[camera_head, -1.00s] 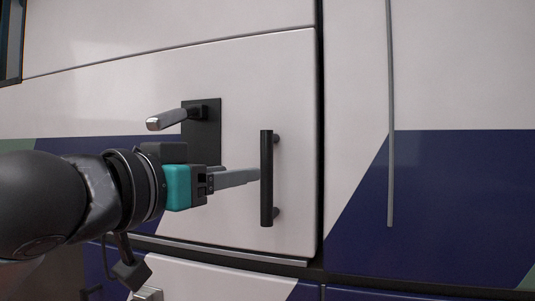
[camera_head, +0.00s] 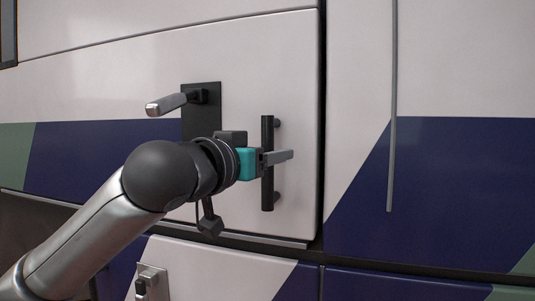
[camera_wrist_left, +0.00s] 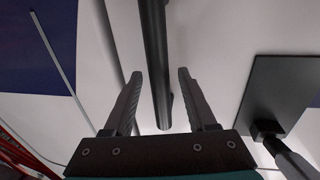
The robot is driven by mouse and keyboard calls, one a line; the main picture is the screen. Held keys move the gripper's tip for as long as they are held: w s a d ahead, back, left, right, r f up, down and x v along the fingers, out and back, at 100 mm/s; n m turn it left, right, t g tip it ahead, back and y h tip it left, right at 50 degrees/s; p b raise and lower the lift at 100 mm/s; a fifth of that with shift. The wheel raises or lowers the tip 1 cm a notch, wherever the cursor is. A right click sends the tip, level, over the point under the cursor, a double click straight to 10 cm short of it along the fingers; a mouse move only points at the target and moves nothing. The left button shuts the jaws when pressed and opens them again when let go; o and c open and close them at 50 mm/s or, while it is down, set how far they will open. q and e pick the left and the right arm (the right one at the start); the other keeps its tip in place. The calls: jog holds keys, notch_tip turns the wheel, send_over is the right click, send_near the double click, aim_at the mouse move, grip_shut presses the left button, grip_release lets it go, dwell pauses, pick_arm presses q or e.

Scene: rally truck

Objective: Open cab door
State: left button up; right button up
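The cab door (camera_head: 100,85) is a white panel with a blue lower band, and it looks closed against the truck body. A black vertical bar handle (camera_head: 267,190) stands near its right edge. A lever handle (camera_head: 168,103) on a black plate (camera_head: 201,128) is to its left. My left gripper (camera_head: 290,156) is at the bar handle in the head view. In the left wrist view its two fingers (camera_wrist_left: 160,95) are spread apart, with the bar (camera_wrist_left: 155,50) between them and gaps on both sides. My right gripper is not in view.
A thin grey vertical rail (camera_head: 392,150) runs down the body panel right of the door. A small metal latch (camera_head: 150,281) sits on the lower panel beneath my left arm. The space in front of the right panel is clear.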

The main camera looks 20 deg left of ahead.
pick_arm(q)
grip_shut()
dwell(1.3)
